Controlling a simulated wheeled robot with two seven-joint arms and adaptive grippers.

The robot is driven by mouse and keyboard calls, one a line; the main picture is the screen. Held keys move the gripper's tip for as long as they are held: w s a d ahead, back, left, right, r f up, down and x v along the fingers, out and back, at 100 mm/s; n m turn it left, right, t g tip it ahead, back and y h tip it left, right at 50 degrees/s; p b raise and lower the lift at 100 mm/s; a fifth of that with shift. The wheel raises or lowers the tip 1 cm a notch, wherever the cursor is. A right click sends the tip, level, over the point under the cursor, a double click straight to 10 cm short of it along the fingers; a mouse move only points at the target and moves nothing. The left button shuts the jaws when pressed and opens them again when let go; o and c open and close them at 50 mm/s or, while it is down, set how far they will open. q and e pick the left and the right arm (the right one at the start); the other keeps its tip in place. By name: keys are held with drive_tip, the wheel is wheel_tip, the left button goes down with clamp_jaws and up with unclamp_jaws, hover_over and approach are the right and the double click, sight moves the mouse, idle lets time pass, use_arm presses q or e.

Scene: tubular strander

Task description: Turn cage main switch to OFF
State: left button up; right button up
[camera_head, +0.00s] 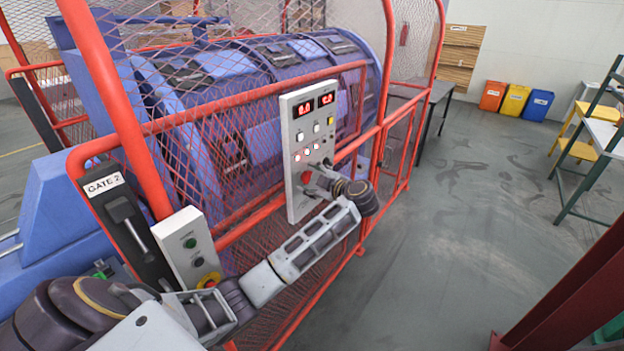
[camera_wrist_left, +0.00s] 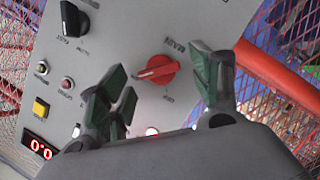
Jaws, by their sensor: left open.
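The red rotary switch (camera_wrist_left: 157,70) is on the grey control panel (camera_wrist_left: 120,30), which appears roughly upside down in the left wrist view. Its handle has a pale mark towards the picture's left. Small labels sit above and below it, too small to read surely. My left gripper (camera_wrist_left: 160,78) is open, its green-padded fingers on either side of the switch; I cannot tell whether they touch it. In the head view the red switch (camera_head: 306,178) is partly covered by my left gripper (camera_head: 314,180) in front of the panel (camera_head: 300,206). My right gripper is not in view.
The panel has a black selector (camera_wrist_left: 74,18), a yellow button (camera_wrist_left: 41,108) and red digital displays (camera_head: 315,104). It hangs on a red mesh cage (camera_head: 230,110). A smaller button box (camera_head: 188,252) is by the gate lock at left. Grey floor (camera_head: 450,220) lies open to the right.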

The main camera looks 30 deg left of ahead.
use_arm(q)
drive_tip(key=c, duration=1)
drive_tip(key=shift+c, duration=0.2)
